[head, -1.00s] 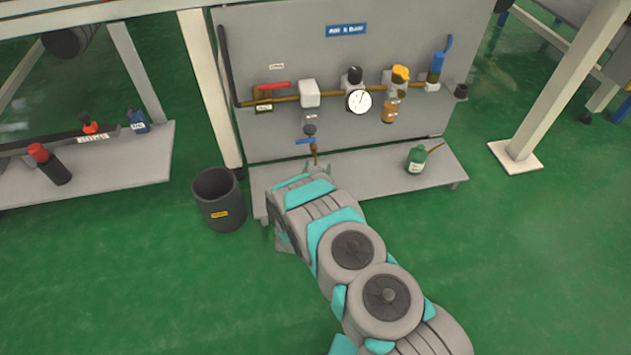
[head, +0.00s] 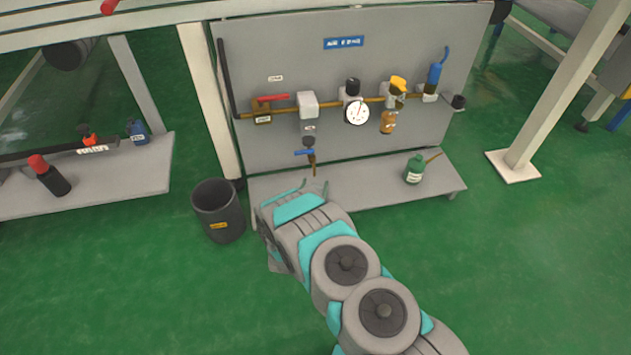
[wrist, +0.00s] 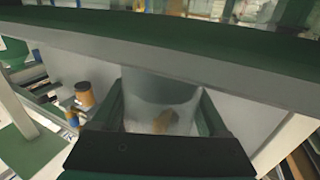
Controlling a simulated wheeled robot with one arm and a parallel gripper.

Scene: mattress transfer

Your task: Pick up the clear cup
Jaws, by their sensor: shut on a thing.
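In the wrist view, the clear cup (wrist: 160,98) is see-through and greyish, with a blurred orange patch showing in its lower part. It sits between the two dark green fingers of my gripper (wrist: 162,90), which are shut on it. In the head view, my gripper (head: 290,194) is at the end of my arm, low in front of the grey panel and near the left part of its lower shelf. My own arm hides the cup there, and I cannot tell its height above the shelf.
The panel (head: 420,45) carries a pipe with valves and a round gauge (head: 356,113). A blue-handled tap (head: 309,153) hangs just beyond my gripper. A green bottle (head: 414,170) stands on the shelf (head: 375,193). A dark bin (head: 218,212) stands at left. Green floor is open at right.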

